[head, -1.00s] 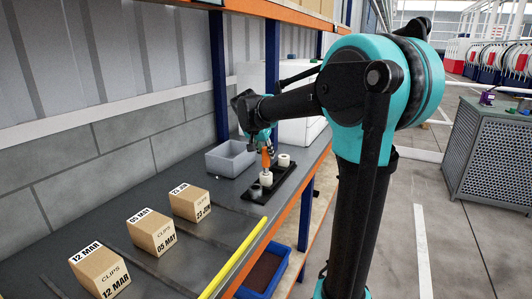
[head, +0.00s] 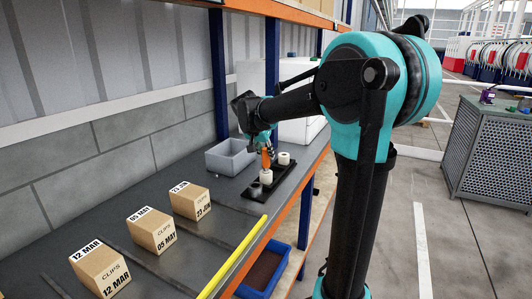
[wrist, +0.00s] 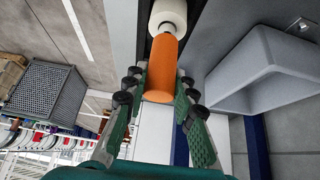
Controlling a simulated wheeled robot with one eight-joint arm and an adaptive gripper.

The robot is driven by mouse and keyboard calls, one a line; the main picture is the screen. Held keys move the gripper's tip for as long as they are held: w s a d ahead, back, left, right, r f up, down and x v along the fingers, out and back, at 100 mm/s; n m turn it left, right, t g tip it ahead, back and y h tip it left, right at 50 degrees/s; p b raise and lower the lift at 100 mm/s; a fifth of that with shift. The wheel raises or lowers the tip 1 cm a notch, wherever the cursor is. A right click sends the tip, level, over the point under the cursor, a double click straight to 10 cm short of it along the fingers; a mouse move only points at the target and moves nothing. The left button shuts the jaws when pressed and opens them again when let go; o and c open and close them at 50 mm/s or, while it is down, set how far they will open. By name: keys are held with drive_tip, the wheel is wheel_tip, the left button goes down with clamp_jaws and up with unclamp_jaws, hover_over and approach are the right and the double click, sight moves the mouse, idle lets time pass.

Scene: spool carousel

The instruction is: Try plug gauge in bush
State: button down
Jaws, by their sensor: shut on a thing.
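The plug gauge shows as an orange handle (head: 266,159), upright above a white bush (head: 266,177) in the middle of a black rack (head: 250,197). In the wrist view the orange handle (wrist: 158,75) sits between the green-padded fingers of my gripper (wrist: 160,84), which is shut on it. Its far end meets the white bush (wrist: 168,14) in line. The gauge's measuring end is hidden, so I cannot tell how deep it sits. Another white bush (head: 284,159) stands behind, and a darker grey-green piece (head: 255,190) stands in front on the rack.
A grey open bin (head: 231,157) stands left of the rack and also shows at right in the wrist view (wrist: 270,70). Several cardboard boxes (head: 152,230) line the bench toward me. A yellow strip (head: 233,257) runs along the bench edge, with a blue tub (head: 265,270) below.

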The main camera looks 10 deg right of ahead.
drive_tip(key=shift+f, duration=1.25)
idle(0.6)
idle(1.0)
drive_tip(key=shift+r, duration=6)
